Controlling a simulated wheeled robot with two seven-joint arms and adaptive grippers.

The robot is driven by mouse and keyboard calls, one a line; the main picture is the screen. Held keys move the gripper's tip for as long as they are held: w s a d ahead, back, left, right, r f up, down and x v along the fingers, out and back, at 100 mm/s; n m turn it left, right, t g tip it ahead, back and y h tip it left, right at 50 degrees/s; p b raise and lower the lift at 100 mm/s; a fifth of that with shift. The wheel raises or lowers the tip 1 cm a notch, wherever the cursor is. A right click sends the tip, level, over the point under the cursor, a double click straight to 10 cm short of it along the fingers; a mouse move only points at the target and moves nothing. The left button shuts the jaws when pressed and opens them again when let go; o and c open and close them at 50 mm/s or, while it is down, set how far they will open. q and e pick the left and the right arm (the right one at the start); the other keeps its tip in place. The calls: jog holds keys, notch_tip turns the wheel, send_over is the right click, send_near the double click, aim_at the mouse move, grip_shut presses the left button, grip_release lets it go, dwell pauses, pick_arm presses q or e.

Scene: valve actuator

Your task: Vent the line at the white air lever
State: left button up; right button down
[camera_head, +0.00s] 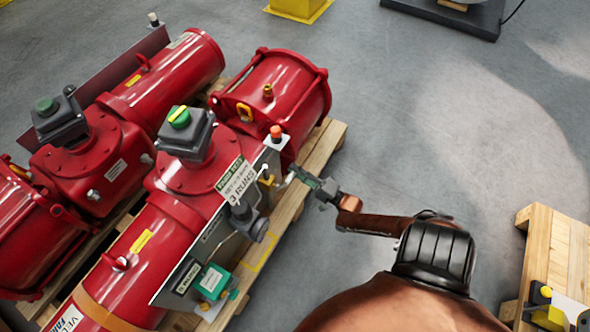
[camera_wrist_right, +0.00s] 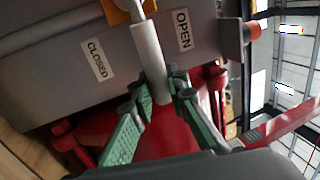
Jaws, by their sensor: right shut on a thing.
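The white air lever (camera_wrist_right: 148,62) is a pale cylinder on a yellow mount (camera_wrist_right: 128,6), standing between the CLOSED label (camera_wrist_right: 97,60) and the OPEN label (camera_wrist_right: 183,29) in the right wrist view. My right gripper (camera_wrist_right: 160,88) is shut on its free end, with a green finger on either side. In the head view, my right gripper (camera_head: 301,177) reaches in from the right to the grey panel (camera_head: 240,222) on the side of the near red actuator (camera_head: 200,180). The lever is tiny there and partly hidden by the fingers. My left gripper is not in view.
A second red actuator (camera_head: 100,145) lies behind on the left. The near actuator rests on a wooden pallet (camera_head: 322,146). An orange-capped fitting (camera_head: 276,133) stands near the lever. Another pallet (camera_head: 553,245) is at the right edge. Grey floor (camera_head: 430,110) is clear between.

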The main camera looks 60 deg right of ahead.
jog(key=shift+s+f, duration=0.1)
jog(key=shift+f, duration=0.05)
jog(key=c, duration=1.9)
grip_release()
jog(key=v, duration=1.2)
